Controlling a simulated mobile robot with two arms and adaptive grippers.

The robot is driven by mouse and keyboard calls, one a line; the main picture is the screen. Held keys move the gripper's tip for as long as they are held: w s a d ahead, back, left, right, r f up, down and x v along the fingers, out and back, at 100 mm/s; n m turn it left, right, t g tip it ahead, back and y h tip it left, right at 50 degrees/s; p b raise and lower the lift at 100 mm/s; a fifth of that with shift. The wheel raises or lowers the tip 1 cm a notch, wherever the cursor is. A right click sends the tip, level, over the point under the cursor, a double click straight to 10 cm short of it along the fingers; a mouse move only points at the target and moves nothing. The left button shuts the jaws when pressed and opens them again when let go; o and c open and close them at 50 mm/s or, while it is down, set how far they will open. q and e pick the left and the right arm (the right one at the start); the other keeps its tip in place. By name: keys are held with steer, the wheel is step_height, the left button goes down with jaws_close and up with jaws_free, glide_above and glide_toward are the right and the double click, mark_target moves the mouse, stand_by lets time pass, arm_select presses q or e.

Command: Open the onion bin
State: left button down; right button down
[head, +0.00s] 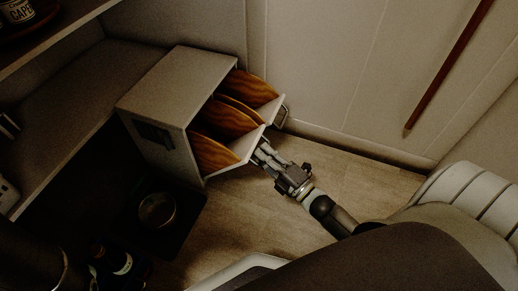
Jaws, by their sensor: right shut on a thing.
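A pale box-shaped cabinet (165,85) holds two tilt-out bins with orange-brown curved sides. The nearer bin (212,154) is tilted open, its pale front panel (238,166) leaning outward. The farther bin (258,90) also leans out, and a metal handle (281,118) shows on its front. No label tells me which one is the onion bin. My right gripper (261,152) is at the outer face of the nearer bin's front and is shut on its handle, which the fingers mostly hide. The bins' contents cannot be seen. My left gripper is not in view.
A shelf (60,85) runs along the left, with a dark jar (22,12) at the top left. Bottles (118,262) and a round item (157,211) sit low at left. A brown pole (445,75) leans on the back wall. Floor (345,165) right of the bins is clear.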

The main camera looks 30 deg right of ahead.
steer(key=shift+s+d+f, duration=0.2)
steer(key=shift+s+f, duration=0.1)
steer(key=shift+f, duration=0.35)
steer(key=c, duration=1.8)
jaws_free()
steer(key=shift+c, duration=0.2)
steer(key=shift+r, duration=0.1)
steer(key=v, duration=1.2)
